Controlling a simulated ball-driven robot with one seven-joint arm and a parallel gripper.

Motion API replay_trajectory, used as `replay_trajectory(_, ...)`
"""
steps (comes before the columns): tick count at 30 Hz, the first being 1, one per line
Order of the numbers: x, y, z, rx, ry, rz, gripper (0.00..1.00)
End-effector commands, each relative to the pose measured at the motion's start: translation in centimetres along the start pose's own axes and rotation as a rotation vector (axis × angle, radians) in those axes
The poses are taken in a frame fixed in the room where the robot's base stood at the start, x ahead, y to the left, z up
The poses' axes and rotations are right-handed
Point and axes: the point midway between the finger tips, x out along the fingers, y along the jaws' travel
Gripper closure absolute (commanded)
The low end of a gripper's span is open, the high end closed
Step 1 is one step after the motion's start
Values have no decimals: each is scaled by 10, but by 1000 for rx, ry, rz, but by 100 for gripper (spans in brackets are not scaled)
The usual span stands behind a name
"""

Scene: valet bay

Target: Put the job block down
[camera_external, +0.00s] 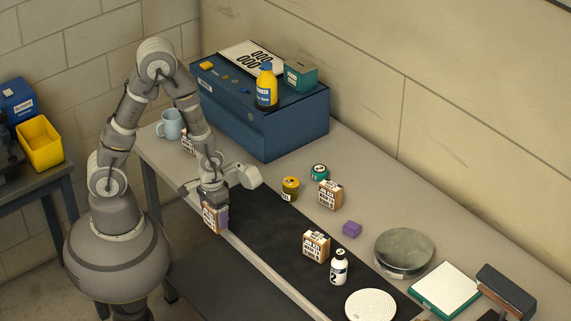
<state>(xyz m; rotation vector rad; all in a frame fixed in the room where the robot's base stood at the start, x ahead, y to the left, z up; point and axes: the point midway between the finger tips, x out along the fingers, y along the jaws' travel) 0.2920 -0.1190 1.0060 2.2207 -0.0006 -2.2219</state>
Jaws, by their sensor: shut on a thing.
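My gripper (214,202) points down over the near edge of the bench, at the left end of the black mat (262,232). It is shut on a job block (211,219), a small brown block with a white printed label and a purple patch on its right side. The block is upright; I cannot tell whether its underside touches the mat. Similar labelled blocks stand on the mat (316,245), behind it on the bench (329,194), and partly hidden behind my arm near the mug (187,143).
A round metal plate (404,250) lies farther right. A large blue box (262,125) fills the back left. Bare mat lies right of my gripper.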

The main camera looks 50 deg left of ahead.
Motion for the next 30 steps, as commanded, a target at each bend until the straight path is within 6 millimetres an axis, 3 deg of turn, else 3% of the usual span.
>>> replay_trajectory(9,11,36,-89,0,4,1,55)
replay_trajectory(15,14,52,-130,0,2,0,55)
replay_trajectory(20,17,56,-140,0,1,0,55)
replay_trajectory(27,50,56,-140,0,-1,-1,55)
replay_trajectory(30,50,56,-140,0,1,0,55)
